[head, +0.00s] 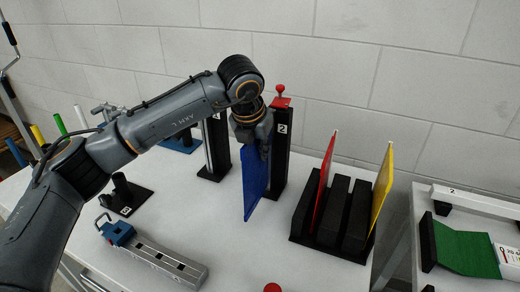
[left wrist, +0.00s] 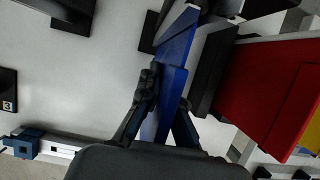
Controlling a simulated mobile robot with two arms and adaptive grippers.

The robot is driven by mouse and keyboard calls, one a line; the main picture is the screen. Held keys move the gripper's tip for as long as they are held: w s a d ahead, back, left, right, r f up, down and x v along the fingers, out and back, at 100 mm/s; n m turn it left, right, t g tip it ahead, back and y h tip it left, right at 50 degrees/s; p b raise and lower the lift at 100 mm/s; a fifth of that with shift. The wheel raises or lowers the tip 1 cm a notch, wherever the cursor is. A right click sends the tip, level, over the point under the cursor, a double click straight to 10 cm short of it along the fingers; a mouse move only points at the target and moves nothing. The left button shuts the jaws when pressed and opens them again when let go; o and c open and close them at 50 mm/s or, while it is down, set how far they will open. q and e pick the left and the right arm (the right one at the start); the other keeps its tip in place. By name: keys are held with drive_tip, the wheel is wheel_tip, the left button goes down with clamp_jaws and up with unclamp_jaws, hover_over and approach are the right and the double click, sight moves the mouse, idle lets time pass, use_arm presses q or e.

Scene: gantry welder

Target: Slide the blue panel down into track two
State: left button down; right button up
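The blue panel (head: 255,182) hangs upright, with its right edge beside the black post marked 2 (head: 281,152), which has a red knob on top. I cannot tell whether that edge sits in the post's groove. A second black post (head: 216,148) stands to the left, partly behind my arm. My left gripper (head: 264,147) is shut on the blue panel near its upper part. In the left wrist view the blue panel (left wrist: 176,62) lies between the two fingers of the left gripper (left wrist: 168,98). My right gripper is not in view.
A black slotted rack (head: 327,243) on the right holds a red panel (head: 322,185) and a yellow panel (head: 382,188). A grey and blue clamp (head: 150,254) lies at the front left. A black stand (head: 126,195) is behind it. White table shows between clamp and rack.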

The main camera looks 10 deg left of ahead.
use_arm(q)
drive_tip(key=c, duration=1.4)
unclamp_jaws()
drive_tip(key=shift+c, duration=0.2)
